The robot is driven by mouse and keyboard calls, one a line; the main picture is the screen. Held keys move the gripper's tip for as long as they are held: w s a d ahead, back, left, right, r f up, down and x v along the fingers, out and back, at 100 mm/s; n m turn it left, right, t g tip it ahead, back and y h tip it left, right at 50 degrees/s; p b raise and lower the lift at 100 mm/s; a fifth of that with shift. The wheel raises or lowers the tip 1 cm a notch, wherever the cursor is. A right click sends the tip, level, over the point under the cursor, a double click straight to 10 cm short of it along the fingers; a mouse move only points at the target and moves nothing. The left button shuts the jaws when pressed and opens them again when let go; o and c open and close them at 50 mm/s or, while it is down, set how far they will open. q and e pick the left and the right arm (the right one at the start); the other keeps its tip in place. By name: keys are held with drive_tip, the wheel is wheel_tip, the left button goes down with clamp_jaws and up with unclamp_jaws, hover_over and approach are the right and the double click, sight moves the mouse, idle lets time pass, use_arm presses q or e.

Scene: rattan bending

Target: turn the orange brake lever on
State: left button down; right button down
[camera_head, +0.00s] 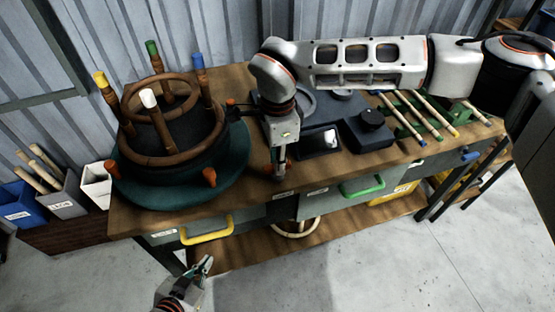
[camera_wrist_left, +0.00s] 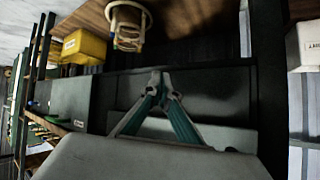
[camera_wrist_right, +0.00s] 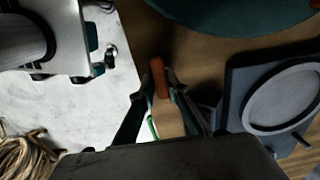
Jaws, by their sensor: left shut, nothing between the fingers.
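The orange brake lever (camera_head: 281,171) stands at the front edge of the workbench, right of the dark green round base. In the right wrist view, the lever (camera_wrist_right: 158,78) stands between the fingertips of my right gripper (camera_wrist_right: 162,88). Its fingers look closed against both sides of it. In the head view, my right gripper (camera_head: 279,160) reaches down from above and partly hides the lever. My left gripper (camera_head: 204,266) is low in front of the bench, below the yellow drawer handle, away from the lever. In the left wrist view its fingertips (camera_wrist_left: 159,82) meet, empty.
The dark green round base (camera_head: 235,165) carries a bent rattan frame (camera_head: 160,155) with colour-tipped posts. A dark device (camera_head: 371,130) and several rattan sticks (camera_head: 430,112) lie to the right. Drawers with a yellow handle (camera_head: 207,230) and a green handle (camera_head: 363,187) face the front.

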idle(0.4)
drive_tip(key=m, duration=0.3)
drive_tip(key=shift+p, duration=0.3)
drive_tip(key=m, duration=0.2)
drive_tip(key=shift+m, duration=0.4)
drive_tip(key=m, duration=0.4)
drive_tip(key=shift+p, duration=0.4)
drive_tip(key=m, duration=0.4)
drive_tip(key=shift+m, duration=2.1)
drive_tip(key=c, duration=2)
unclamp_jaws()
